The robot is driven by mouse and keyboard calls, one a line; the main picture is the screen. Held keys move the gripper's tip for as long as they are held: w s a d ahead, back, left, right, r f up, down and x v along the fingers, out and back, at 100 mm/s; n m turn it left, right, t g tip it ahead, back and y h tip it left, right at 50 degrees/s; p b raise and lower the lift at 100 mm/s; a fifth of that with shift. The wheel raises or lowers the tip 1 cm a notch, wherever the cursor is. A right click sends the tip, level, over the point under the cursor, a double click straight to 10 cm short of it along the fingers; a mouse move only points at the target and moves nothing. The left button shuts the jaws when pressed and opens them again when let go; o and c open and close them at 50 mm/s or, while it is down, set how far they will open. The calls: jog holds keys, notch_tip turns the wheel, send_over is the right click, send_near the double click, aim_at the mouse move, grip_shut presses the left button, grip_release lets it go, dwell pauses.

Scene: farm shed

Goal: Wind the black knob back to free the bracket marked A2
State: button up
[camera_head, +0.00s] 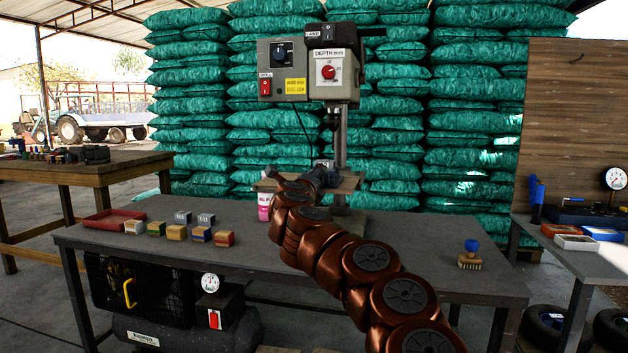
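My copper-coloured arm reaches from the lower right to the drill press, and my dark gripper (325,177) is at the front of the press's small work table (346,184). It is small and partly hidden by my own arm, so I cannot see whether it is open or what it touches. A small pale label (322,163) shows just behind the gripper, too small to read. No bracket marked A2 can be made out. The black knob cannot be made out for certain near the gripper; a dark knob (281,52) sits on the grey control box above.
The drill press head (334,72) with a red depth knob hangs over the work table. Several small blocks (176,232), a red tray (113,220) and a pink-labelled container (265,205) stand left on the bench. A blue-handled brush (470,258) stands right. The bench front is mostly clear.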

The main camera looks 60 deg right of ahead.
dwell(0.3)
jog(key=b+v, duration=0.3)
jog(key=v, duration=0.6)
jog(key=shift+r, duration=0.1)
dwell(0.4)
